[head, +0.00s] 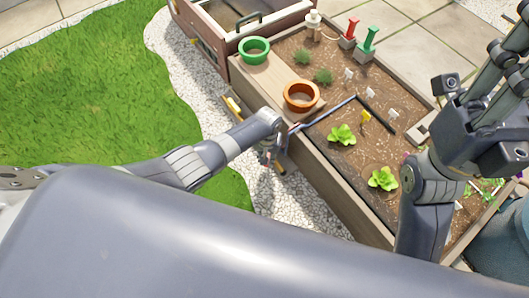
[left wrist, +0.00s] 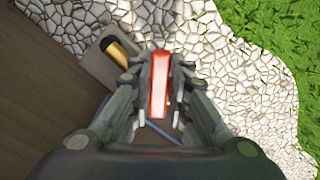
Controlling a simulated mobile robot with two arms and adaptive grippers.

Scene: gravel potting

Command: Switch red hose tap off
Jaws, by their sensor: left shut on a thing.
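In the left wrist view a red handle (left wrist: 160,85) stands lengthwise between the fingers of my left gripper (left wrist: 159,100), which is shut on it. I take it to be the red tap's lever; its mount is hidden by the fingers. In the head view my left gripper (head: 268,157) is beside the outer side wall of the wooden planter bed (head: 328,186), over the gravel strip. The handle is hard to make out there. My right gripper (head: 500,95) is raised over the right part of the bed; its finger opening is unclear.
A yellow piece in a grey bracket (left wrist: 112,50) is close to my left fingers. Green (head: 254,50) and orange (head: 301,96) pots stand on the bed's board. A blue hose (head: 325,115), black pipe (head: 376,115) and lettuces (head: 342,134) are nearby. White gravel (head: 285,200) borders the grass.

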